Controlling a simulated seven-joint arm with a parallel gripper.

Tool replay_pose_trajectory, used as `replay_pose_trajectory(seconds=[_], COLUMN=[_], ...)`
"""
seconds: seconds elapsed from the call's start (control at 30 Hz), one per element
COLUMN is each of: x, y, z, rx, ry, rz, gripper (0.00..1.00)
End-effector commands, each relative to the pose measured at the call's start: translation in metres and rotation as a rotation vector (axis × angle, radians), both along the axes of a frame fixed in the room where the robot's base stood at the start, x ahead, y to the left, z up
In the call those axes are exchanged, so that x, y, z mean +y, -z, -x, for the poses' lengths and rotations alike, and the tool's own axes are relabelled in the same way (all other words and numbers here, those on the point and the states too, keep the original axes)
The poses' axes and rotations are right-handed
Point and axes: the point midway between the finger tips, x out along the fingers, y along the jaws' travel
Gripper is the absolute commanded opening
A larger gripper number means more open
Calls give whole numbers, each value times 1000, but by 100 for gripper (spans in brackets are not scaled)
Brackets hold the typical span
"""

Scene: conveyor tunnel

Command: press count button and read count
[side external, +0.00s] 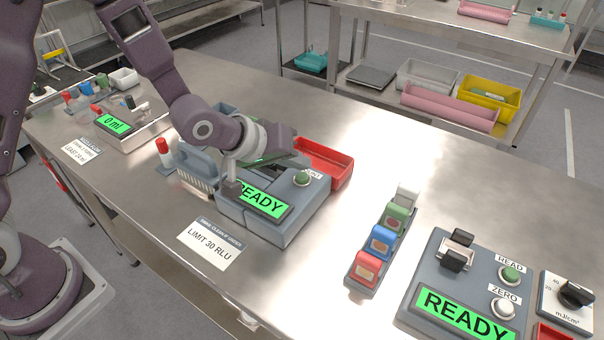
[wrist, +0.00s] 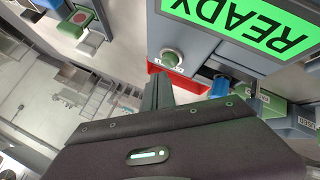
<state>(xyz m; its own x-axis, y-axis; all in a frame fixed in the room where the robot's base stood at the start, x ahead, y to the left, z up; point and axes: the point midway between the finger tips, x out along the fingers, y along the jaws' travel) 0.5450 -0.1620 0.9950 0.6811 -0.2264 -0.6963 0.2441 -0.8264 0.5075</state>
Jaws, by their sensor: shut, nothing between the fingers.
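A grey counting device (side external: 282,226) stands mid-bench with a green lit display (side external: 262,201) reading READY, its first letter partly covered by my gripper. A round green button (side external: 302,178) sits at its upper right, beside a partly hidden label. In the wrist view the button (wrist: 171,58) is on the grey panel near the READY display (wrist: 245,22). My gripper (side external: 232,188) is shut and empty, pointing down over the left side of the device, apart from the button. In the wrist view its fingers (wrist: 157,92) show just below the button. No count number shows on this display.
A red tray (side external: 328,160) lies behind the device. A limit card (side external: 210,243) lies in front. A rack of coloured blocks (side external: 380,243) and another READY device (side external: 465,290) stand at right. Bare bench lies between device and rack.

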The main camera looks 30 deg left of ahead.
Motion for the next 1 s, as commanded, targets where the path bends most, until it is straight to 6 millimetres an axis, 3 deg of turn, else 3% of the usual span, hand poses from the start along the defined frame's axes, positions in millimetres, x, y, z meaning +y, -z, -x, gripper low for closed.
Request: replay_pose_trajectory(seconds=[1.0], x=[0], y=[13], z=[0], rx=[1], ry=[1], rz=[0], gripper=[0])
